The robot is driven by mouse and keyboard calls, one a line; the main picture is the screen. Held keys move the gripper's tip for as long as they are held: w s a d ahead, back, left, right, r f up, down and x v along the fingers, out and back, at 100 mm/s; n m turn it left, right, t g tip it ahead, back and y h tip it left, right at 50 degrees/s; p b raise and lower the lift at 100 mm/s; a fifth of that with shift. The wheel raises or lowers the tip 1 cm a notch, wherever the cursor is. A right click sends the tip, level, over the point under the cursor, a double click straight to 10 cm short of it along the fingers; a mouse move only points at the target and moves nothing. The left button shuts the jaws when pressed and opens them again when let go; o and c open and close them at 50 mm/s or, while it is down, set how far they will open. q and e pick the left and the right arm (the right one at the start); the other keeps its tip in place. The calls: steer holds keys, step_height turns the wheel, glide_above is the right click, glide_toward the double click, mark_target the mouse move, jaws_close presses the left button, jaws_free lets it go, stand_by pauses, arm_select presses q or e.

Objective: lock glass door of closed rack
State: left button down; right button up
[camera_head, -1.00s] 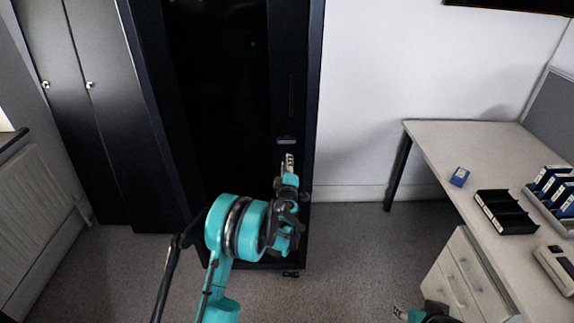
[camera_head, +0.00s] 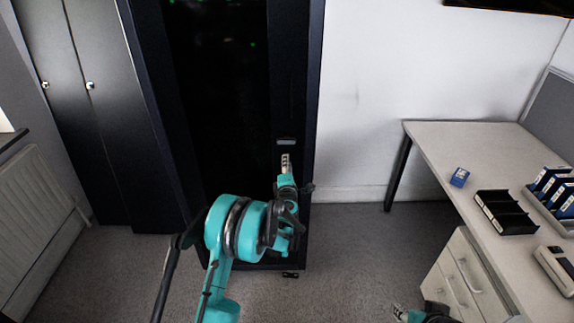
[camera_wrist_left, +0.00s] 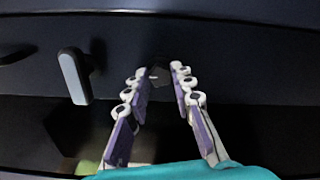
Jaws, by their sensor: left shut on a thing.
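The closed rack (camera_head: 221,110) is tall and black with a dark glass door. A light grey handle (camera_head: 287,141) sits on the door's right frame; the left wrist view shows a pale upright handle (camera_wrist_left: 75,76) left of my fingers. My left gripper (camera_head: 286,160) is at the frame just below the handle. In the left wrist view its two fingers (camera_wrist_left: 158,82) point at the frame and are shut on a small dark lock piece (camera_wrist_left: 159,75), whose exact shape is hard to make out. My right gripper (camera_head: 400,312) shows only partly at the bottom edge.
A desk (camera_head: 440,135) on the right carries a small blue box (camera_head: 459,177), a black tray (camera_head: 505,212), blue binders (camera_head: 553,183) and a phone (camera_head: 556,268). Grey cabinets (camera_head: 95,120) stand left of the rack. The floor between rack and desk is clear.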

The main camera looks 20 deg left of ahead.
stand_by(0.4)
arm_select(q)
steer(key=c, duration=1.3)
jaws_free()
steer(key=shift+s, duration=0.1)
steer(key=v, duration=1.2)
steer(key=shift+r, duration=0.15)
